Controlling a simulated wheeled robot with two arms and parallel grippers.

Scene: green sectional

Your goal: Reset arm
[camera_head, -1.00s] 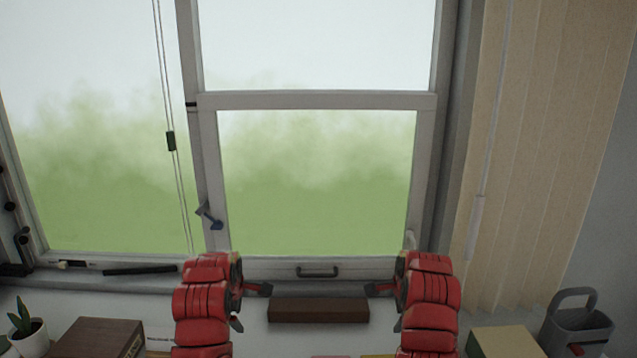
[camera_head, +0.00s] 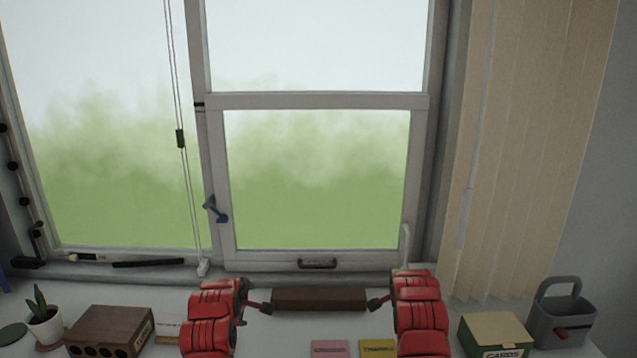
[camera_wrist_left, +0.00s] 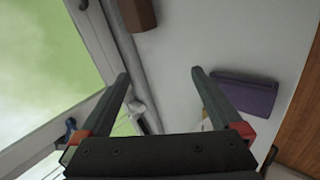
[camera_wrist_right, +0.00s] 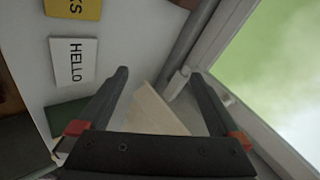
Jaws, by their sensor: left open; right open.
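My left gripper (camera_head: 262,306) and my right gripper (camera_head: 377,303) are both raised in front of the window, at the low middle of the head view. They point inward from either side of a dark brown block (camera_head: 320,299). In the left wrist view the left gripper (camera_wrist_left: 158,83) has its fingers wide apart with nothing between them. In the right wrist view the right gripper (camera_wrist_right: 160,80) is also spread and empty. A pale surface shows beyond its fingers.
A potted plant (camera_head: 43,319) and a brown box (camera_head: 112,330) stand at the left. A green card box (camera_head: 496,335) and a grey caddy (camera_head: 561,316) stand at the right. Pink (camera_head: 329,349) and yellow (camera_head: 377,348) cards lie at the front. A purple item (camera_wrist_left: 243,92) shows in the left wrist view.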

